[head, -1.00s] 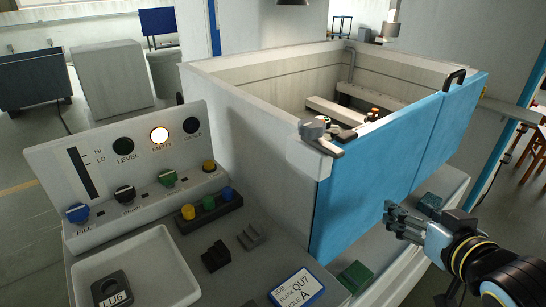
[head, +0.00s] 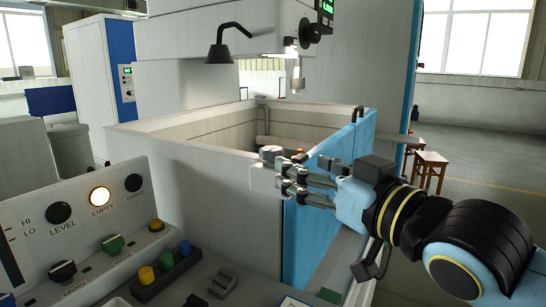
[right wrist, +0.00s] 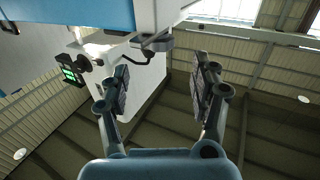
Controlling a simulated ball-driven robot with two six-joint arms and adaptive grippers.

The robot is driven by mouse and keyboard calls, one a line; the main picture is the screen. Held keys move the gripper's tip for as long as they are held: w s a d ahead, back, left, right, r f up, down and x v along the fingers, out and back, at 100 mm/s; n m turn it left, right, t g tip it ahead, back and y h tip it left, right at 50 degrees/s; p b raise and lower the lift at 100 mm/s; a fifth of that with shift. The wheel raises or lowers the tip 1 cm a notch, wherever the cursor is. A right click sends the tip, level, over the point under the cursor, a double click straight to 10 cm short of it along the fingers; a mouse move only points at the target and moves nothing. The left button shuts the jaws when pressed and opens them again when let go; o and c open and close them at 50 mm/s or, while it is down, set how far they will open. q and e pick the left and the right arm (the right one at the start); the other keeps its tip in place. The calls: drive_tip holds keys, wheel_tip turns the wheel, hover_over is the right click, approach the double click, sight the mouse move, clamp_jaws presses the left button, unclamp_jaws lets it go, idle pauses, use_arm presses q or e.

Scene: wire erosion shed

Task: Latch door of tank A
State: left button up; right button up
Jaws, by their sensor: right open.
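The tank (head: 215,200) has pale walls and an open top. Its blue door (head: 302,240) forms the right side and appears to stand along the tank opening. At the near corner a pale latch block (head: 264,180) carries a grey round knob (head: 270,151); its lever is mostly hidden behind my fingers. My right gripper (head: 287,180) is open and empty, its fingers pointing left at the latch corner; I cannot tell whether they touch it. In the right wrist view the open fingers (right wrist: 163,85) show with nothing between them. My left gripper is not in view.
A control panel (head: 85,225) with knobs and a lit EMPTY lamp (head: 99,197) stands at the left. A block of coloured buttons (head: 165,265) lies before it. A black gooseneck lamp (head: 220,50) and the machine head hang over the tank. Stools (head: 428,165) stand far right.

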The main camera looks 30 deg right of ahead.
sight(275, 150)
drive_tip(key=w, duration=0.6)
drive_tip(key=w+p, duration=0.1)
drive_tip(key=w, duration=0.2)
drive_tip(key=shift+a, duration=0.3)
drive_tip(key=c, duration=1.2)
